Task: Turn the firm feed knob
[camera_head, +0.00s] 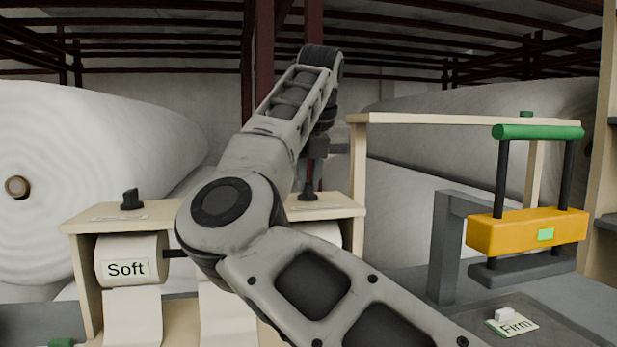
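A wooden feed stand (78,228) holds two wadding rolls. The left roll (130,262) carries a "Soft" label, and a black knob (131,199) stands on the top above it. A second black knob (308,192) stands on the top at the right, above the other roll (328,234), which is mostly hidden behind my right arm, with no label visible. My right gripper (316,165) points down over this right knob, at or just above it. Its fingers are small and partly hidden, so I cannot tell whether they grip the knob. My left gripper is out of view.
A yellow press block (527,231) with a green handle (538,132) stands at the right on a grey frame (446,250). A grey tray (550,325) below it holds a piece with a "Firm" card (513,324). Large white rolls (90,170) fill the background.

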